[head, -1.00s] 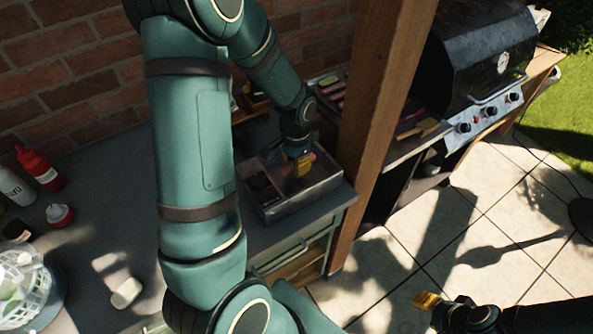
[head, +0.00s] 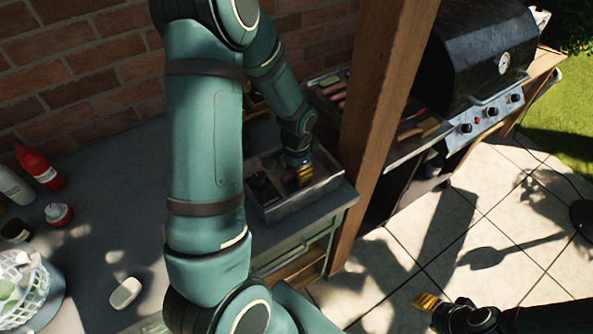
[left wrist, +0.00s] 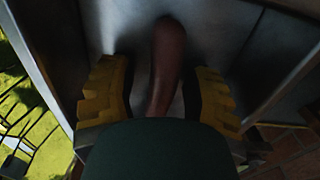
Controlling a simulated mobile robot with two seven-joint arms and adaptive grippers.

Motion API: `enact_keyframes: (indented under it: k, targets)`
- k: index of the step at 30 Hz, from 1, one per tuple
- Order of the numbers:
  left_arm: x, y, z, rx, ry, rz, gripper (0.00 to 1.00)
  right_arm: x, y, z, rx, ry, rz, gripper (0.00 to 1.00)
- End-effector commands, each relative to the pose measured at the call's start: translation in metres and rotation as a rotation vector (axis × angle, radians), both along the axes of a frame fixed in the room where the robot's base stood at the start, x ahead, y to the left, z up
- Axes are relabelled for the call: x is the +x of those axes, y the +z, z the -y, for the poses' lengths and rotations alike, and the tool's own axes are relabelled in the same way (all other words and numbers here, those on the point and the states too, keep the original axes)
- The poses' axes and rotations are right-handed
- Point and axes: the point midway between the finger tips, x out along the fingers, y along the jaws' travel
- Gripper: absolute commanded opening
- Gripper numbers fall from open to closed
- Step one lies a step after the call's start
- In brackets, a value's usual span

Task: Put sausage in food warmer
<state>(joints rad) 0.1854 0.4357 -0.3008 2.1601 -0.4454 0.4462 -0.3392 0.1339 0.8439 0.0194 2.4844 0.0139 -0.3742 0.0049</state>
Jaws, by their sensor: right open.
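The food warmer (head: 319,196) is a metal tray with compartments on the counter beside the wooden post. My left gripper (head: 299,168) reaches down into its right-hand compartment. In the left wrist view, a brown sausage (left wrist: 167,62) lies between the two yellow fingers of my left gripper (left wrist: 160,100). Gaps show between the sausage and both fingers, so the gripper looks open around it. The sausage's near end is hidden behind the gripper's palm. My right gripper (head: 430,302) is open and empty above the paving at the lower right.
A tray of food (head: 328,84) stands behind the post (head: 378,110), near the black grill (head: 474,52). Red (head: 40,166) and white bottles and a white basket (head: 22,285) stand at the left. The counter's middle is largely clear.

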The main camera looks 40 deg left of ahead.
Motion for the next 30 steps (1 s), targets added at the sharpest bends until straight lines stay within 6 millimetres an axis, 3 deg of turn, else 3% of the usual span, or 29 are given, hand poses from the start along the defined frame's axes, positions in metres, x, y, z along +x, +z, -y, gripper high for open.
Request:
enact_keyframes:
  k: [7, 21, 30]
  targets:
    - [0.001, 0.017, 0.000, 0.001, 0.000, 0.004, 0.49, 0.000, 0.006, 0.000, 0.001, 0.000, 0.000, 0.47]
    - [0.001, 0.106, 0.000, 0.001, 0.001, 0.004, 0.49, 0.000, 0.019, 0.001, 0.004, 0.001, 0.001, 0.47]
    - [0.000, 0.124, 0.000, 0.000, -0.001, 0.000, 0.49, 0.000, 0.020, 0.001, 0.004, 0.001, 0.001, 0.47]
